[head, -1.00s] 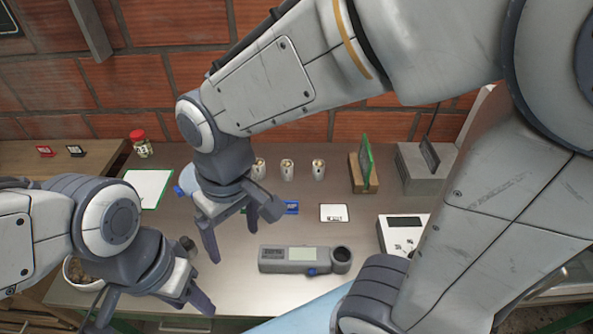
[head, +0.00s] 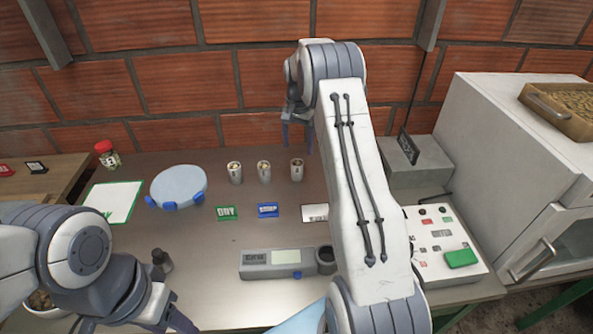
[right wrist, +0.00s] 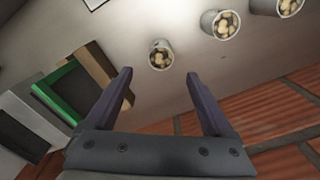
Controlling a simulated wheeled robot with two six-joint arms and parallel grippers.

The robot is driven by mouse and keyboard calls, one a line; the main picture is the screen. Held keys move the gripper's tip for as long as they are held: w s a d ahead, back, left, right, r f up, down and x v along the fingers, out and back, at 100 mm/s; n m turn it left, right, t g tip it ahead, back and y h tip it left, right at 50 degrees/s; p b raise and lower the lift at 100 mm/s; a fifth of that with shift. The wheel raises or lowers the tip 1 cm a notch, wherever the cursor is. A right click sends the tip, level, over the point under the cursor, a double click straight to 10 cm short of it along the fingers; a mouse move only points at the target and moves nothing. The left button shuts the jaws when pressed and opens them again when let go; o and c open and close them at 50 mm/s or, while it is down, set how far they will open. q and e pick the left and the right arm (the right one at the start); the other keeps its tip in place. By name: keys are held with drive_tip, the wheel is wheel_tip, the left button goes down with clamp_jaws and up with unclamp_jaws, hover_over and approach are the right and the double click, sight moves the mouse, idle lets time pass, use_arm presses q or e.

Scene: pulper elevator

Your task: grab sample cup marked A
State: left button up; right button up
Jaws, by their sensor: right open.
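Three small white sample cups with pale beans stand in a row at the back of the metal table: a left one (head: 234,172), a middle one (head: 264,172) and a right one (head: 297,170). Their marks are too small to read. My right gripper (head: 297,138) is open and empty, just behind and above the right cup. In the right wrist view its open fingers (right wrist: 160,76) point toward that same cup (right wrist: 161,56), which lies a little beyond the fingertips. My left gripper (head: 138,323) is open and empty at the lower left, partly cut off.
A green DRY sign (head: 227,213), a blue sign (head: 268,210) and a grey meter (head: 280,262) lie in front of the cups. A round pale-blue tray (head: 179,185) stands left. A green-framed board (right wrist: 62,92) stands near the right cup. The brick wall (head: 170,95) is close behind.

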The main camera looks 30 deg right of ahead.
sight(297, 162)
drive_tip(key=shift+f, duration=0.85)
drive_tip(key=f+p, duration=0.2)
drive_tip(key=f, duration=0.2)
drive_tip(key=shift+a+f, duration=0.15)
drive_tip(key=shift+a, duration=0.05)
drive_tip(key=shift+f, duration=0.5)
clamp_jaws()
